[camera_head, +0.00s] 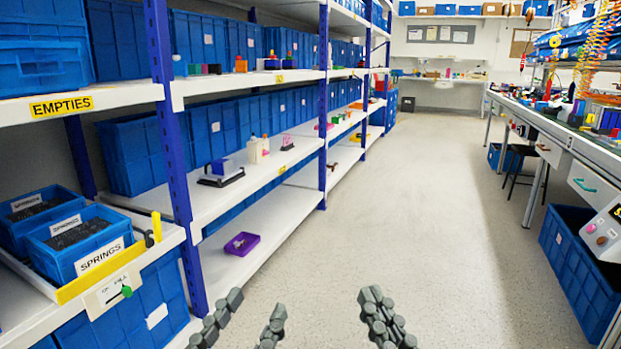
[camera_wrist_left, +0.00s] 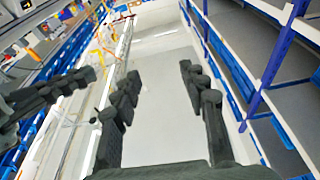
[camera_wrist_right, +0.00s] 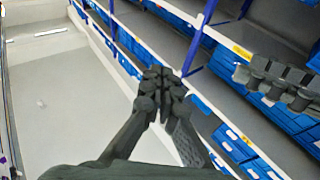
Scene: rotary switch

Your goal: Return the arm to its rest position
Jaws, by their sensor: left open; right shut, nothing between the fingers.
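My left gripper (camera_head: 256,306) is at the bottom of the head view, left of centre. Its fingers are apart and empty, and they also show spread in the left wrist view (camera_wrist_left: 160,73). My right gripper (camera_head: 385,318) is to its right at the bottom edge. In the right wrist view its fingertips (camera_wrist_right: 160,76) meet with nothing between them. Both grippers are over the open aisle, apart from the shelves. A white panel with a green knob (camera_head: 126,291) is on the shelf front at the lower left, away from both grippers.
Shelving with blue posts (camera_head: 170,120) and blue bins runs along the left. Springs bins (camera_head: 85,240) sit at lower left; a purple tray (camera_head: 242,244) is on the low shelf. A workbench (camera_head: 550,125) and control box (camera_head: 603,236) are at right. The aisle floor (camera_head: 400,200) is clear.

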